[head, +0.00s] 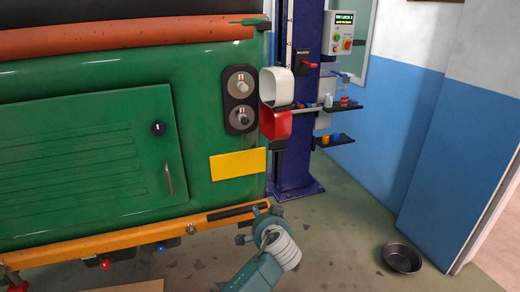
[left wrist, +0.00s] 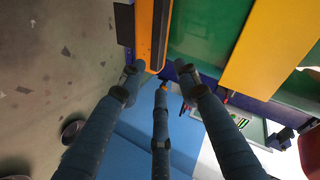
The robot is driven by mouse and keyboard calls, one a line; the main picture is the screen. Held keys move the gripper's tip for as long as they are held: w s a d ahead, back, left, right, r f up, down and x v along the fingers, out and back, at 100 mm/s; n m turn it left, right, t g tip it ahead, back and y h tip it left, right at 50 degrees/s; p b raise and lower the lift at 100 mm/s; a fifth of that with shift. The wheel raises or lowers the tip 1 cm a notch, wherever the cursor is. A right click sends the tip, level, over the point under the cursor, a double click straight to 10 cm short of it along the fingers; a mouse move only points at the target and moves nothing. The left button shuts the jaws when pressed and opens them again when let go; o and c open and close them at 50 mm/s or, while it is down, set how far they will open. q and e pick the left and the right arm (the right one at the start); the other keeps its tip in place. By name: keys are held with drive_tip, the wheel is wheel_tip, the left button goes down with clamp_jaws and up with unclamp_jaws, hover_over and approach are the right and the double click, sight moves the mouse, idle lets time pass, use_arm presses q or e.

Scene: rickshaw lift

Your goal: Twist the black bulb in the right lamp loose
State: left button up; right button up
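The right lamp (head: 240,99) is a dark upright panel with two round sockets on the green rear of the vehicle. Its upper bulb (head: 241,86) looks pale and its lower bulb (head: 243,119) greyer. I cannot tell for sure which is the black one. My left gripper (head: 258,226) is below the lamp, by the right end of the orange bumper, apart from both bulbs. In the left wrist view its three fingers (left wrist: 160,84) are spread with nothing between them. The lamp does not show there. My right gripper is not in view.
A white box (head: 277,87) and a red box (head: 275,124) sit just right of the lamp. The yellow plate (head: 238,164) and orange bumper (head: 130,241) lie below it. A blue lift post (head: 294,170) stands behind. A black pan (head: 402,258) lies on the floor.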

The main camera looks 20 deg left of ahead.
sight(247, 123)
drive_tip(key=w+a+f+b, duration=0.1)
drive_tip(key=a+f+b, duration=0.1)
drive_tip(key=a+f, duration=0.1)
use_arm(q)
wheel_tip(247, 123, up, 29)
drive_tip(key=s+a+n+t+y+b, duration=0.1)
drive_tip(key=n+t+y, duration=0.2)
drive_tip(key=n+y, duration=0.2)
drive_tip(key=x, duration=0.8)
drive_tip(key=shift+w+a+r, duration=0.15)
drive_tip(key=shift+w+a, duration=0.05)
drive_tip(key=shift+a, duration=0.15)
drive_tip(key=m+p, duration=0.9)
drive_tip(key=p, duration=0.3)
drive_tip(key=shift+s+d+r+p, duration=0.1)
drive_tip(key=shift+p, duration=0.2)
drive_tip(key=shift+m+p, duration=0.65)
drive_tip(key=shift+m, duration=0.05)
drive_tip(key=shift+f+m, duration=0.3)
drive_tip(key=shift+m, duration=0.1)
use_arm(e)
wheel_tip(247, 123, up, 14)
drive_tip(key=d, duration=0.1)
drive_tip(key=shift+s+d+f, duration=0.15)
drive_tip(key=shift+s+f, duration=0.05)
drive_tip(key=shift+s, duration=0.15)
use_arm(q)
drive_tip(key=c, duration=0.7)
